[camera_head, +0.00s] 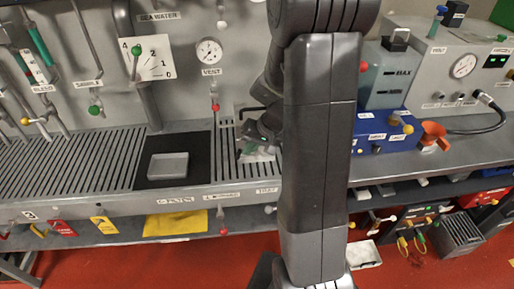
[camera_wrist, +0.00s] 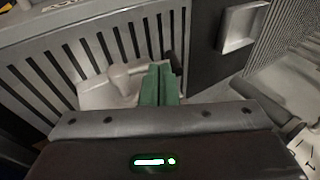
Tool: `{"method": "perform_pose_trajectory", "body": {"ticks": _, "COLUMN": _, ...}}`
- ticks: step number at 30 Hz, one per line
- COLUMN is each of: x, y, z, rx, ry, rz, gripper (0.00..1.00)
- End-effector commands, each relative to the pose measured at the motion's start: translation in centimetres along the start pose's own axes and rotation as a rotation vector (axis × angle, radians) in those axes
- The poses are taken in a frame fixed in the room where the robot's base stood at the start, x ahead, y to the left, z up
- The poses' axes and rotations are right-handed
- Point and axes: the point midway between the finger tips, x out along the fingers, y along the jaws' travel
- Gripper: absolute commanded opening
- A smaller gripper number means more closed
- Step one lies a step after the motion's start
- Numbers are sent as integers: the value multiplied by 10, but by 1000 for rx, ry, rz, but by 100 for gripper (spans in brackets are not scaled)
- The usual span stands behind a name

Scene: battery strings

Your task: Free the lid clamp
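In the wrist view, a pale grey fitting (camera_wrist: 98,94) with a rounded knob and short lever (camera_wrist: 121,78) lies on the slotted grating; it looks like the clamp, but I cannot confirm that. The green fingers of my gripper (camera_wrist: 160,72) stand side by side with almost no gap, at the lever's right end. They hide that end, and I cannot tell whether they touch it. In the head view, my gripper (camera_head: 258,140) is low over the grating, partly hidden by my arm. A pale piece (camera_head: 257,156) shows below it.
A shallow grey tray (camera_head: 168,166) lies on a black mat left of my gripper; it also shows in the wrist view (camera_wrist: 243,26). A panel with valves, pipes and a gauge (camera_head: 209,50) rises behind.

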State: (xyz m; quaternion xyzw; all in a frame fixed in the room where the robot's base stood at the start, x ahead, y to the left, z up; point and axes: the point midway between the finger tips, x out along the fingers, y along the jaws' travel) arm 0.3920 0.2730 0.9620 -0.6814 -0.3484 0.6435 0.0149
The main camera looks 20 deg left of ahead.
Motion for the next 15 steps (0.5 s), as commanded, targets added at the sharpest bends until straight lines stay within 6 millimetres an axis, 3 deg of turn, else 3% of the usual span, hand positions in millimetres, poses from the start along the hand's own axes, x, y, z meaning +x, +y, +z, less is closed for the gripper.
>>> {"method": "perform_pose_trajectory", "body": {"ticks": 9, "x": 11, "y": -7, "z": 3, "rx": -33, "ry": -1, "rz": 132, "gripper": 0}}
{"method": "perform_pose_trajectory", "body": {"ticks": 15, "x": 15, "y": -7, "z": 3, "rx": -26, "ry": -1, "rz": 125, "gripper": 0}}
